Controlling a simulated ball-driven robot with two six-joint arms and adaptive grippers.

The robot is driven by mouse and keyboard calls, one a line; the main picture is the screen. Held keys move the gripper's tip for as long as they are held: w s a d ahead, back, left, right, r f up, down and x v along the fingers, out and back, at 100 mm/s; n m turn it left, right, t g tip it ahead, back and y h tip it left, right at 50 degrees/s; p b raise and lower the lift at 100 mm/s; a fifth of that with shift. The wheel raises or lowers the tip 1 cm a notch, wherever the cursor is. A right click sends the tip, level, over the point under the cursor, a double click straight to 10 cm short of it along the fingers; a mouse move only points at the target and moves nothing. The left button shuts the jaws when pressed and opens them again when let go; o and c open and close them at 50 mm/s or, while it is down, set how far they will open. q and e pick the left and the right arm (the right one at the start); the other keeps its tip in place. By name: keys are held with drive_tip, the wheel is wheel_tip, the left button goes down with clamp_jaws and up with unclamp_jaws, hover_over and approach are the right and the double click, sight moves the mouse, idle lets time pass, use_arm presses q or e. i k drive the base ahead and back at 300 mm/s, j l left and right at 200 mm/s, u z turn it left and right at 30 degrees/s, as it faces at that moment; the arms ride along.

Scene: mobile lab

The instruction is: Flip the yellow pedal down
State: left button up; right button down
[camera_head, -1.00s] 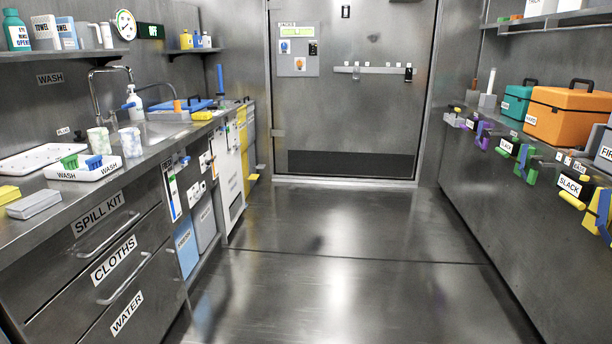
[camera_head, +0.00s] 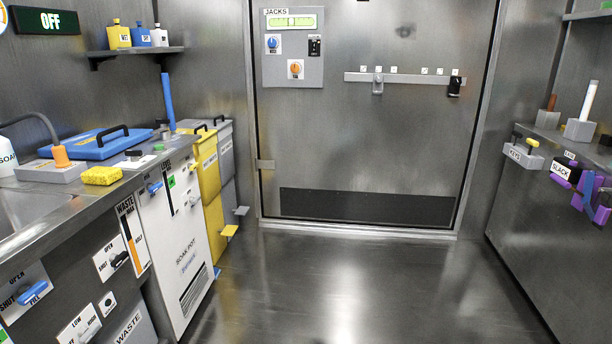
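The yellow pedal (camera_head: 229,231) sticks out near the floor at the foot of the tall yellow bin (camera_head: 212,185), at the end of the left counter. It looks roughly level, slightly raised at its outer end; its exact angle is hard to tell. A grey pedal (camera_head: 241,211) sits just behind it on the grey bin (camera_head: 226,160). A blue pedal (camera_head: 217,272) shows lower, by the white soak pot cabinet (camera_head: 180,245). Neither of my grippers is in view.
The left counter holds a blue case (camera_head: 98,143), a yellow sponge (camera_head: 101,175) and a sink (camera_head: 30,212). A closed metal door (camera_head: 380,130) stands ahead. Blocks and handles line the right wall. The floor (camera_head: 340,290) between is clear.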

sight(230, 231)
drive_tip(key=i+l+u, duration=0.1)
drive_tip(key=i+u, duration=0.25)
drive_tip(key=i, duration=0.2)
drive_tip(key=i+l+u, duration=0.3)
drive_tip(key=i, duration=0.3)
drive_tip(key=i+l+u, duration=0.35)
drive_tip(key=i, duration=0.15)
drive_tip(key=i+l+u, duration=0.45)
drive_tip(key=u, duration=0.2)
drive_tip(key=i+l+u, duration=0.3)
drive_tip(key=l, duration=0.15)
drive_tip(key=l+u, duration=0.35)
drive_tip(key=i+l+u, duration=0.1)
drive_tip(key=l+u, duration=0.2)
drive_tip(key=l, duration=0.15)
drive_tip(key=l+u, duration=0.15)
drive_tip(key=l, duration=0.3)
